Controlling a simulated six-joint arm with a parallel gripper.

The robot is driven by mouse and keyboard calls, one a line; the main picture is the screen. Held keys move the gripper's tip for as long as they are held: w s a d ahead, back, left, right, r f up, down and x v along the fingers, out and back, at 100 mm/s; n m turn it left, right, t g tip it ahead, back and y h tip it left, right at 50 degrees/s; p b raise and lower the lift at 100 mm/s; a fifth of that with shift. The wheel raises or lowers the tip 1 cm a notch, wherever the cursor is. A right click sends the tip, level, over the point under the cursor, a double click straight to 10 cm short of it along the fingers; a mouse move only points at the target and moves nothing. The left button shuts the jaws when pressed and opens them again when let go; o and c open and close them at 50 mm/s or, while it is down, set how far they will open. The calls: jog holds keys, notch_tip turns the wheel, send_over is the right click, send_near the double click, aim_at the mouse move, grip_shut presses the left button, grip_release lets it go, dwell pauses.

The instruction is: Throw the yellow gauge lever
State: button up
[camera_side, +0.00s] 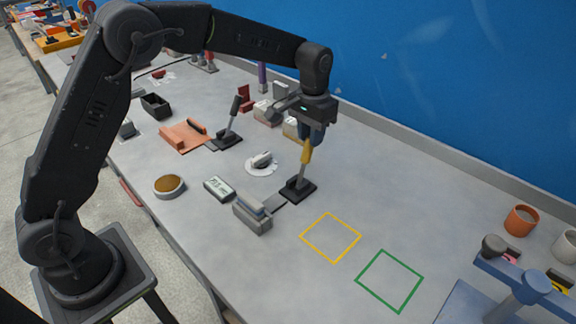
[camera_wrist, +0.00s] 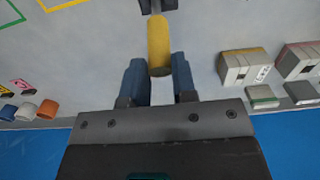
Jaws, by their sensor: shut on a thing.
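The yellow gauge lever (camera_side: 306,152) stands on a small dark base (camera_side: 299,189) near the middle of the table in the side view. Its grey shaft rises to a yellow handle and leans slightly right. My gripper (camera_side: 309,142) is at the top of the handle, pointing down. In the wrist view the yellow handle (camera_wrist: 159,45) lies between the two blue fingers (camera_wrist: 160,72) of my gripper, which is shut on it. The upper end of the handle is partly hidden by the fingers in the side view.
A grey block (camera_side: 252,213) sits just left of the lever base. A black-handled lever (camera_side: 232,117) stands farther back left, near a white dial (camera_side: 262,163). Yellow (camera_side: 331,237) and green (camera_side: 389,280) outlined squares mark clear table to the front right. A blue wall (camera_side: 440,80) runs behind.

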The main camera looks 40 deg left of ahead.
jog(key=shift+w, duration=0.25)
jog(key=shift+w+f, duration=0.2)
jog(key=shift+w, duration=0.6)
jog(key=shift+w+f, duration=0.1)
jog(key=shift+w, duration=0.05)
jog(key=o, duration=0.4)
jog(key=shift+w+f, duration=0.1)
jog(key=shift+w, duration=0.05)
jog(key=o, duration=0.5)
jog(key=shift+r, duration=3.45)
